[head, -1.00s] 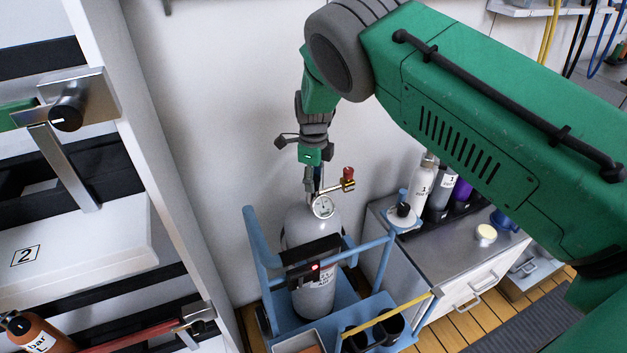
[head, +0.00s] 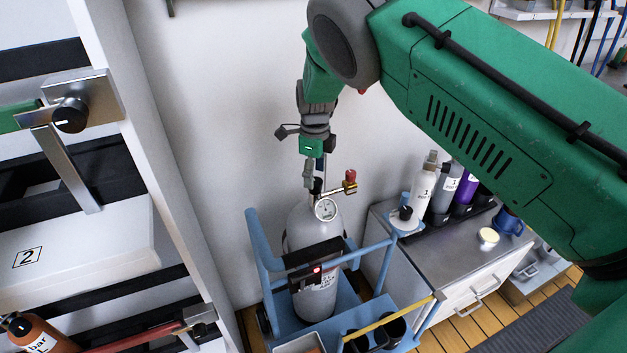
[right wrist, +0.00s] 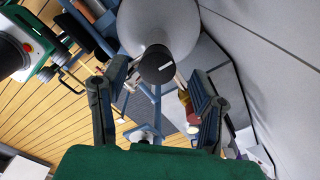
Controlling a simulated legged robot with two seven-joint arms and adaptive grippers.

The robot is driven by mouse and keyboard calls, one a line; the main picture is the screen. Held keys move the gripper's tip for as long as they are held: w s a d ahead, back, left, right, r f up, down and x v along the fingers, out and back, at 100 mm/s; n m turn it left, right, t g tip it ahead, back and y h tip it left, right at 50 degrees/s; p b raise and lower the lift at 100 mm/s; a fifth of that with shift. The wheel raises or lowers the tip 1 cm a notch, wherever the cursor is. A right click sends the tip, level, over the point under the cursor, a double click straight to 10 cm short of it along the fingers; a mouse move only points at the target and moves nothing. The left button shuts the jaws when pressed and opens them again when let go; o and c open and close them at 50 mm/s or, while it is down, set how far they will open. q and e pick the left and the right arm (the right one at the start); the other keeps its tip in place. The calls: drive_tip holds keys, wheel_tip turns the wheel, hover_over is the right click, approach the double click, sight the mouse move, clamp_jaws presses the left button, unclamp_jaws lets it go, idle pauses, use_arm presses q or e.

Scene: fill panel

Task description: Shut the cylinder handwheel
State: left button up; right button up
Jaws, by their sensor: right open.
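The grey cylinder (head: 308,232) stands upright in a blue trolley. Its black handwheel (head: 317,187) is on top, above a round gauge (head: 326,209) and a brass outlet with a red knob (head: 350,179). In the right wrist view the handwheel (right wrist: 157,64) shows from above, round with a white mark line. My right gripper (head: 314,170) points down just above the handwheel. In the right wrist view its open fingers (right wrist: 158,75) appear on either side of the handwheel, with nothing held. Whether a finger touches it cannot be told. My left gripper is not in view.
The blue trolley frame (head: 257,262) surrounds the cylinder. A grey-topped cabinet (head: 450,262) with several bottles stands to the right. A white panel with a black knob (head: 70,115) and an orange bottle (head: 38,331) is at left. The wall is close behind.

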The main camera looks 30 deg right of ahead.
wheel_tip(320, 180, up, 9)
idle(0.3)
drive_tip(key=shift+w+a+r, duration=0.1)
